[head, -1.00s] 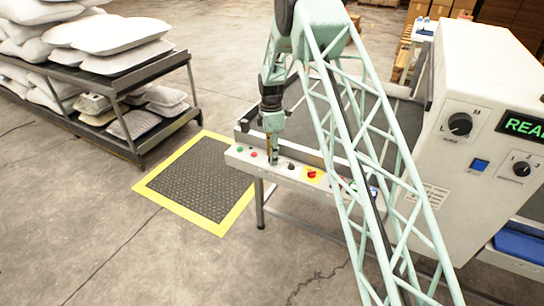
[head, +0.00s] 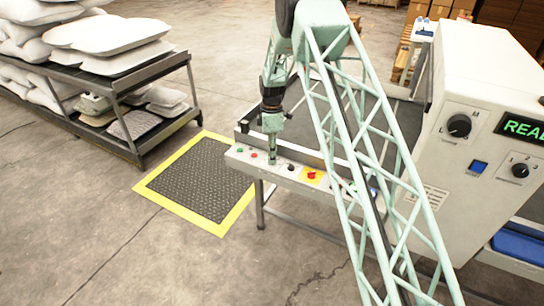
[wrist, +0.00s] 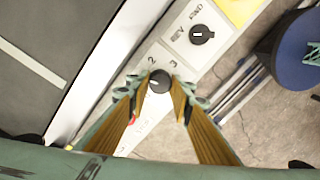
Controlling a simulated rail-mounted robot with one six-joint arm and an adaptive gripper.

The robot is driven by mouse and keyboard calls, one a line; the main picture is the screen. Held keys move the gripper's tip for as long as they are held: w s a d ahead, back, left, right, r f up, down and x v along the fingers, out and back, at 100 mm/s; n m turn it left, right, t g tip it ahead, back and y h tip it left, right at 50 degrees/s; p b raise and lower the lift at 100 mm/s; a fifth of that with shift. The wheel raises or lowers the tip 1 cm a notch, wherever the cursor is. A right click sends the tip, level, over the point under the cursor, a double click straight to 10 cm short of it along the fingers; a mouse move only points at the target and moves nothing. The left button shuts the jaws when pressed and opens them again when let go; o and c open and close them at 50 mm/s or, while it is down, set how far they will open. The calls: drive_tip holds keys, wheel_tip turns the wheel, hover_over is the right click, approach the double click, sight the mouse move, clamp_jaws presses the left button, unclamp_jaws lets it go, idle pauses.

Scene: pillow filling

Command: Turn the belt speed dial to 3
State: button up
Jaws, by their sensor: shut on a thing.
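The belt speed dial (wrist: 159,81) is a round dark knob on the pale control panel, with the numbers 2 and 3 printed beside it in the wrist view. A small light mark shows on its top, but I cannot tell exactly which number it points to. My gripper (wrist: 161,86) is shut on the dial, with one orange-lined finger on each side of it. In the head view my gripper (head: 272,160) points down onto the panel (head: 328,187) and hides the dial.
A REV/FWD knob (wrist: 201,34) sits close by, with a red button (head: 311,175) on a yellow plate beyond it. Green (head: 240,150) and red (head: 254,155) buttons lie on the panel's left. A machine cabinet (head: 480,85) stands right; a pillow rack (head: 150,135) stands left.

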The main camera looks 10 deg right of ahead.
drive_tip(key=m+p, duration=0.1)
drive_tip(key=m, duration=0.4)
drive_tip(key=shift+m, duration=0.3)
drive_tip(key=m+p, duration=0.1)
drive_tip(key=m, duration=0.4)
drive_tip(key=shift+m+y, duration=0.3)
drive_tip(key=m+p, duration=0.1)
drive_tip(key=m, duration=0.4)
drive_tip(key=shift+s+d+t, duration=0.1)
drive_tip(key=shift+t, duration=0.2)
drive_tip(key=m, duration=0.5)
drive_tip(key=shift+m+p, duration=0.3)
drive_tip(key=o, duration=0.8)
drive_tip(key=shift+o, duration=0.2)
drive_tip(key=shift+r, duration=0.1)
